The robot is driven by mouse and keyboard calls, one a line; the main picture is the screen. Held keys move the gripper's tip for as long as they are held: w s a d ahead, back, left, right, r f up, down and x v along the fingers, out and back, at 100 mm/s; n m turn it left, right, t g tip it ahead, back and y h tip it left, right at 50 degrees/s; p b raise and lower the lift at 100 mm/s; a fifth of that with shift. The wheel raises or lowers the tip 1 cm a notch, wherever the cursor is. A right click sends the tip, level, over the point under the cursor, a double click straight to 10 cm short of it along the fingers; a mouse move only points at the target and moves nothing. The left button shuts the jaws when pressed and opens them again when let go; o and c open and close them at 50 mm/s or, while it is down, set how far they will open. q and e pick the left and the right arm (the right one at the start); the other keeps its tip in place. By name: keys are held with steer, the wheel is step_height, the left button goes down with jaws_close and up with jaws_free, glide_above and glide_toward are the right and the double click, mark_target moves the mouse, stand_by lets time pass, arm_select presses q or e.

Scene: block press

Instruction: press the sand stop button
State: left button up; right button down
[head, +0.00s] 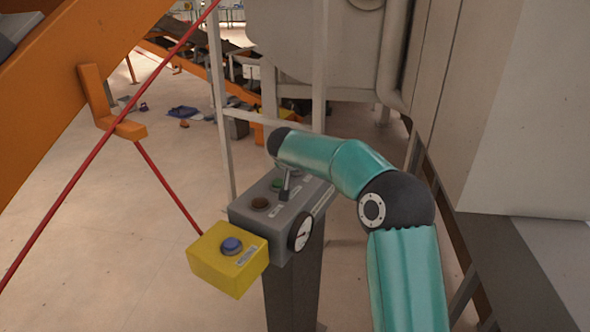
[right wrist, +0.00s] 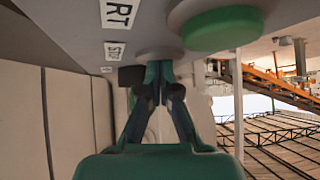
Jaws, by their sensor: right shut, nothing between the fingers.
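A grey control box (head: 248,217) stands on a dark post in the head view. Its sloped top carries a brown button (head: 260,203), a green button (head: 277,184) and small labels too blurred to read fully. I cannot tell which button is labelled sand stop. My right gripper (head: 285,194) points down at the panel, beside the green button. In the right wrist view the green button (right wrist: 222,30) is large at the top. My right gripper's shut fingertips (right wrist: 158,66) are at a round button collar (right wrist: 160,53); contact is unclear, and they hide what sits there. My left gripper is out of view.
A yellow box (head: 215,268) with a blue button (head: 232,245) adjoins the control box at the left front. A round gauge (head: 300,233) is on the front. A red cord (head: 165,185) runs to the yellow box. A white frame post (head: 222,120) stands behind.

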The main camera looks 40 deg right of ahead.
mark_target(295, 175)
steer(key=shift+s+a+f, duration=0.1)
steer(key=shift+f, duration=0.65)
steer(key=shift+r+p, duration=0.3)
steer(key=shift+r, duration=0.35)
step_height(295, 175, up, 3)
steer(key=shift+r+p, duration=0.1)
steer(key=shift+p, duration=0.55)
steer(key=b+v, duration=0.2)
steer(key=v, duration=0.8)
steer(key=shift+r+b, duration=0.3)
steer(key=shift+r, duration=0.1)
